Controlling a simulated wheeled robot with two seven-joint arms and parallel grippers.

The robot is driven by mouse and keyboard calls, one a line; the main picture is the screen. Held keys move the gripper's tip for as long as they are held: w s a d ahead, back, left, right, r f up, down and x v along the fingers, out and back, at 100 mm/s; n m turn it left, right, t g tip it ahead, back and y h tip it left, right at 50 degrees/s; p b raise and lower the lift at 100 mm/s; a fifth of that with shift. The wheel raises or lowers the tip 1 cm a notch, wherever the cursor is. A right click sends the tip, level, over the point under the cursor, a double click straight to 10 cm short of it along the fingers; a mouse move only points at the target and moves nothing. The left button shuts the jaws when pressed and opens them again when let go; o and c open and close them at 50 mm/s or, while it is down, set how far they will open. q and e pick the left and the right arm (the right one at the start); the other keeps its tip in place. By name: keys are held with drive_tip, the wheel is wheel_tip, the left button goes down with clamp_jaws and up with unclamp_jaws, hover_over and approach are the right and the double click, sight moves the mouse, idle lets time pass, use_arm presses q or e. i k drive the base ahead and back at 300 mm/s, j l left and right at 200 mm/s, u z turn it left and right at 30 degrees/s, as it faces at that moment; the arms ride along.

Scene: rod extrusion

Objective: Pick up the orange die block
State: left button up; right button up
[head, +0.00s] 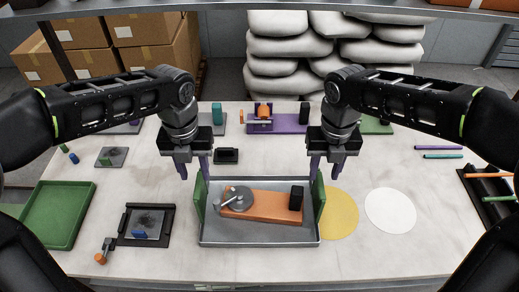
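A long orange block (262,206) lies in a grey metal tray (258,239) with green end walls, at the front middle of the table. A grey round part sits on its left portion and a black block on its right end. A smaller orange piece (263,109) sits on a purple base (284,125) at the back. I cannot tell which orange thing is the die block. My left gripper (193,172) hangs above the tray's left end, fingers apart and empty. My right gripper (328,170) hangs above its right end, fingers apart and empty.
A green tray (57,214) and a black frame with a grey plate (147,223) are at left. A yellow disc (338,213) and a white disc (391,211) lie right of the metal tray. A black rack (490,190) with rods is at far right. A small black item (227,155) lies behind the tray.

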sight(265, 206)
drive_tip(key=k, duration=1)
